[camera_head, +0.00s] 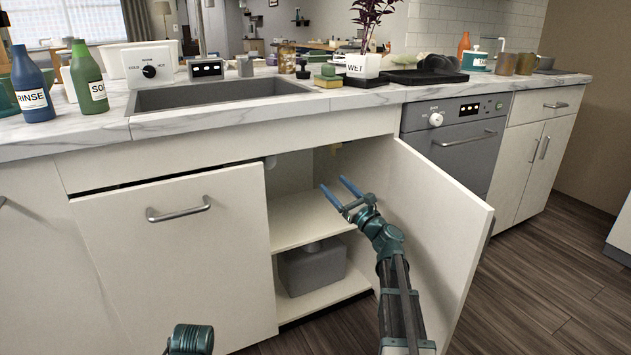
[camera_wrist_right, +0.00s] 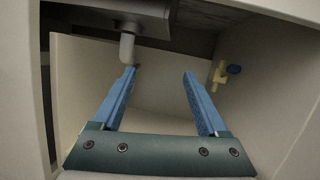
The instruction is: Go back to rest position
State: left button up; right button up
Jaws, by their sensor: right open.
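My right gripper (camera_head: 336,190) is open and empty in the head view. It is at the open right half of the sink cabinet, above the inner shelf (camera_head: 302,222). In the right wrist view its two blue fingers (camera_wrist_right: 158,88) are apart with nothing between them. The open cabinet door (camera_head: 432,225) stands to the right of my right arm. The closed cabinet door (camera_head: 180,255) with a handle is on the left. Only a dark green part of my left arm shows at the bottom edge; the left gripper's fingers do not show.
A grey box (camera_head: 312,268) sits below the shelf. A drain pipe (camera_wrist_right: 128,45) and a yellow valve (camera_wrist_right: 218,76) with a blue knob are inside the cabinet. The counter above holds bottles and a sink (camera_head: 220,96). Bare floor (camera_head: 545,280) lies at right.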

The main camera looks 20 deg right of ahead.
jog(key=s+a+f+n+g+y, duration=0.2)
jog(key=s+a+f+n+g, duration=0.15)
jog(key=a+f+n, duration=0.35)
jog(key=s+a+f+n+g+y, duration=0.1)
jog(key=s+a+f+n+g, duration=0.25)
jog(key=a, duration=0.55)
jog(key=s+a+f+n+g+y, duration=0.1)
jog(key=a+f+n+g+y, duration=0.1)
jog(key=a+f+n+g, duration=0.4)
jog(key=s+a+f+n+g+h, duration=0.4)
jog(key=s+a+f+n, duration=0.1)
jog(key=s+f+n, duration=0.4)
jog(key=s+d+f+n+g+h, duration=0.2)
jog(key=s+d+n+g+h, duration=0.15)
jog(key=s+n+h, duration=0.5)
jog(key=s+a+r+n+y+p, duration=0.1)
jog(key=s+a+r+n+p, duration=0.1)
jog(key=s+a+r+p, duration=0.7)
notch_tip(320, 180, up, 38)
jog(key=w+a+p, duration=0.1)
jog(key=p, duration=3.8)
jog(key=shift+w+a+r, duration=0.15)
jog(key=shift+w+r, duration=0.05)
jog(key=shift+w, duration=0.15)
